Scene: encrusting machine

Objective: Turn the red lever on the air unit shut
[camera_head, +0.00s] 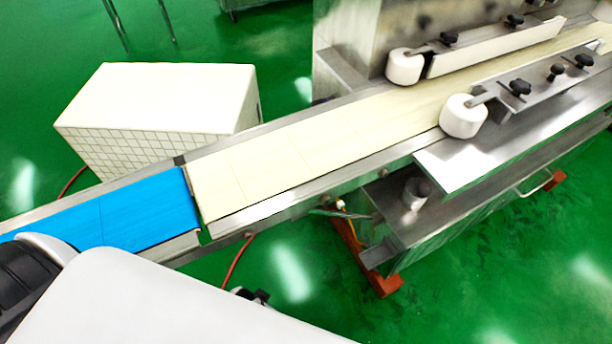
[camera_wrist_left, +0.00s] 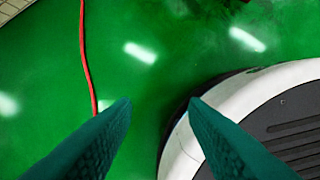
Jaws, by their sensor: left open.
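The air unit and its red lever cannot be made out in either view. My left gripper (camera_wrist_left: 160,103) shows in the left wrist view, open with nothing between its two dark green fingers. It is over the green floor, with a thin red hose (camera_wrist_left: 86,60) to the left of the fingers. In the head view my white arm covers the bottom left and hides what is under it. A small dark part (camera_head: 252,295) shows at the arm's edge, near the lower end of the red hose (camera_head: 236,260); I cannot tell what it is. My right gripper is not in view.
A conveyor with a blue belt (camera_head: 105,222) and a cream belt (camera_head: 300,145) crosses the head view. A white box (camera_head: 160,95) stands behind it. A steel machine frame (camera_head: 440,215) with orange feet is at right. My own base fills the wrist view's right side.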

